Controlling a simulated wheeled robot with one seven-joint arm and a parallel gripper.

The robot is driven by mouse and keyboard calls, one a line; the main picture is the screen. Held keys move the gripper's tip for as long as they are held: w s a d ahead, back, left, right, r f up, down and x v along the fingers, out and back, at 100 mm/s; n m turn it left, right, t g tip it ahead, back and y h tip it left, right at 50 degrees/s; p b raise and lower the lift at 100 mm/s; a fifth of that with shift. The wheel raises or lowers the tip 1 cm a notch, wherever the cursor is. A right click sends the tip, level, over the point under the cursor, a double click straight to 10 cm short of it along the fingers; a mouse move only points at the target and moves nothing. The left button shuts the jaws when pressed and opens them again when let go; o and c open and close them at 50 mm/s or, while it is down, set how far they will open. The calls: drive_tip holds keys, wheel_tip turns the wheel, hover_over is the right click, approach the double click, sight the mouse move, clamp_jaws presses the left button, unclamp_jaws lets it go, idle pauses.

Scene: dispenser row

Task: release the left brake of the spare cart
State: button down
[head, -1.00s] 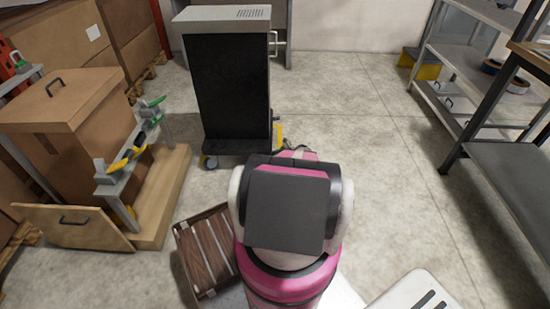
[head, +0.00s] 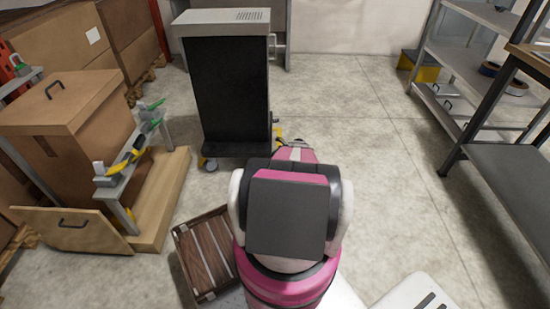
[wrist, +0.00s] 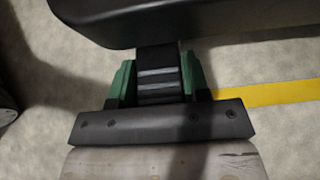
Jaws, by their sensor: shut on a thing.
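The cart (head: 232,95) stands upright ahead of me, with a black front, a grey top and casters at floor level. My gripper (wrist: 159,82) is low at the cart's right side in the head view, mostly hidden there by my arm. In the wrist view its green fingers sit on both sides of a dark ribbed piece (wrist: 158,84), which looks like the brake lever, and are shut on it. A black rounded part (wrist: 190,18) overhangs the fingers. Which brake this is cannot be told from these views.
A wooden crate (head: 205,255) lies on the floor left of my base. A cardboard box on a wooden stand with clamps (head: 130,160) is at the left. Shelves (head: 475,75) and a dark bench (head: 510,170) are at the right. The floor between is clear.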

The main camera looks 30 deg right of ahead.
drive_tip(key=c, duration=0.6)
unclamp_jaws()
drive_tip(key=shift+r, duration=0.1)
drive_tip(key=v, duration=1)
drive_tip(key=shift+s+d+r, duration=0.15)
drive_tip(key=shift+s+d, duration=0.05)
drive_tip(key=shift+d, duration=0.05)
